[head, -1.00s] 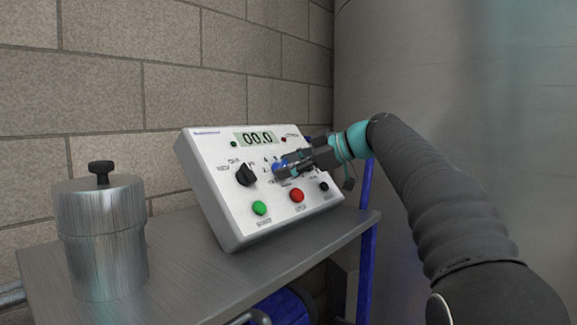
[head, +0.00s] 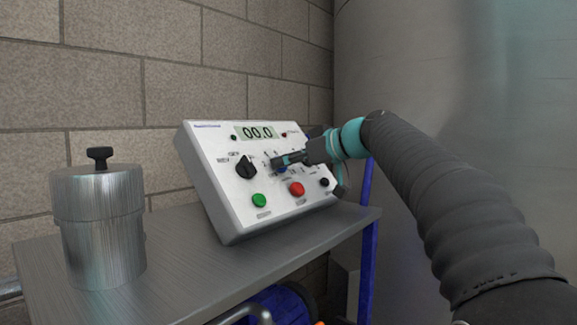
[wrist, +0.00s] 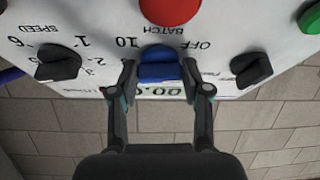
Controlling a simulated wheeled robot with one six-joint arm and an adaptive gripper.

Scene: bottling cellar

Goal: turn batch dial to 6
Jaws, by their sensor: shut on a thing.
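The batch dial is a blue knob (wrist: 158,66) on the sloping white control panel (head: 215,205). The word BATCH is printed beside it in the wrist view, where the lettering is upside down. My gripper (wrist: 158,80) has one finger on each side of the blue knob and is shut on it. The marks 10 and OFF are near the knob. I cannot tell which number it points to.
The panel's display (head: 257,132) reads 00.0. A black knob (head: 245,167), a green button (head: 259,200), a red button (head: 297,188) and a small dark knob (head: 324,182) are close by. A metal canister (head: 100,225) stands left on the grey bench (head: 190,260).

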